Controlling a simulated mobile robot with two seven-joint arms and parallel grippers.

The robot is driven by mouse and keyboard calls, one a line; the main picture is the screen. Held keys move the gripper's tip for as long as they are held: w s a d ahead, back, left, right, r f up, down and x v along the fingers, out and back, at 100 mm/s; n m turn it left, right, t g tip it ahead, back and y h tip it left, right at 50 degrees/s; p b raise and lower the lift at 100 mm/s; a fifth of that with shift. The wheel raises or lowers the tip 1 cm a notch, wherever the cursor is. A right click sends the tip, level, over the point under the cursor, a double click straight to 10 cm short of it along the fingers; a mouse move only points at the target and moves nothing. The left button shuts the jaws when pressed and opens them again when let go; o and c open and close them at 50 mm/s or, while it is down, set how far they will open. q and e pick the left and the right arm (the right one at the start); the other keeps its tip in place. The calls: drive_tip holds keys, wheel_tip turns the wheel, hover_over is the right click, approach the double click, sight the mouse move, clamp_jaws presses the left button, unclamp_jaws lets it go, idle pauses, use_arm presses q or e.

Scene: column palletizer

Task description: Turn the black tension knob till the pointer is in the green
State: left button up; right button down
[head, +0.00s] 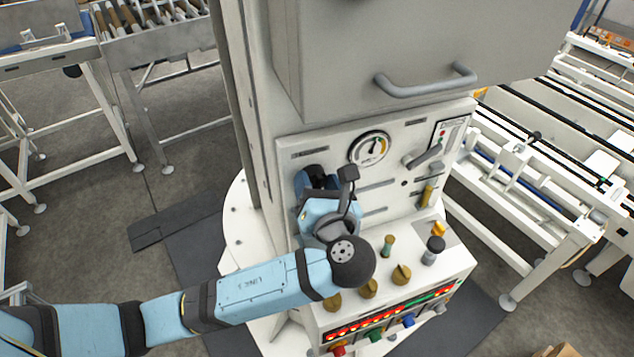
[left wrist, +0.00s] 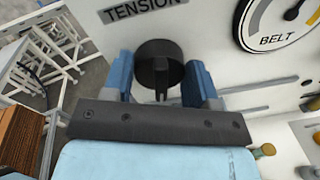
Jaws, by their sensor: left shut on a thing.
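The black tension knob (left wrist: 158,66) is round and sits on the pale panel below the TENSION label (left wrist: 143,10) in the left wrist view. My left gripper (left wrist: 160,80) has a blue finger on each side of it and is shut on it. In the head view my left gripper (head: 317,182) is at the panel and mostly hides the knob. The round BELT gauge (head: 370,148) is to the right of the gripper. Its dial is too small to tell surely where the pointer stands; the left wrist view cuts it off. My right gripper is out of view.
A grey lever (head: 424,156) and a yellow-handled part (head: 427,194) are on the panel's right. Below, the sloped console (head: 445,262) carries several knobs and lit buttons. A grey cabinet with a bar handle (head: 427,83) juts out above. White conveyor frames stand on both sides.

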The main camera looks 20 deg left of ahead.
use_arm(q)
drive_tip(key=o, duration=0.9)
drive_tip(key=shift+s+d, duration=0.1)
drive_tip(key=shift+s+d, duration=0.2)
drive_tip(key=shift+s, duration=0.05)
drive_tip(key=shift+b+v, duration=1.1)
drive_tip(key=shift+v, duration=5.45)
drive_tip(key=shift+w, duration=0.1)
